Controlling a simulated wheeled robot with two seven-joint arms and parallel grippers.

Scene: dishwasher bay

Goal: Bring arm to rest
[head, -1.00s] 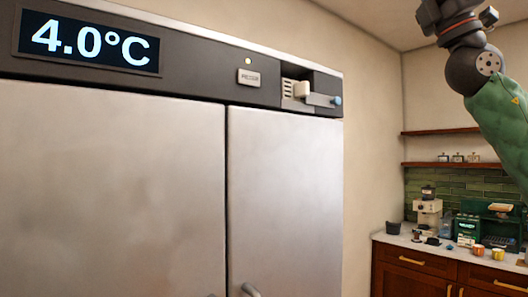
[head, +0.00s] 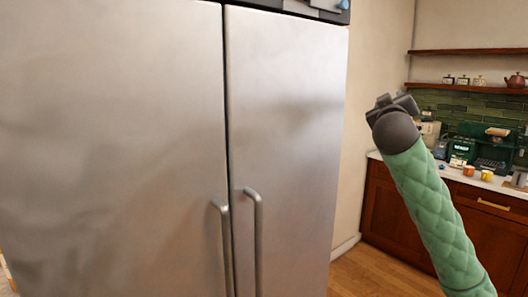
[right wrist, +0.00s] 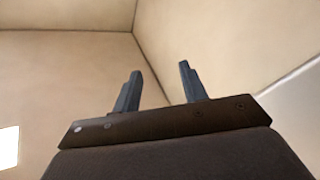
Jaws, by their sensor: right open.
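My right arm (head: 435,210), in a green quilted sleeve, rises at the right of the head view. It ends in a dark wrist (head: 393,112) in front of the beige wall and counter. The fingers cannot be made out in that view. In the right wrist view my right gripper (right wrist: 159,68) is open, with its two grey fingers apart and nothing between them. It faces the bare beige wall and ceiling corner. My left gripper is out of view.
A steel two-door fridge (head: 290,120) with two vertical handles (head: 258,235) fills the left and middle. Behind my right arm is a wooden counter (head: 385,205) with machines and cups (head: 486,175), and shelves (head: 470,88) above. Wooden floor (head: 365,272) shows between.

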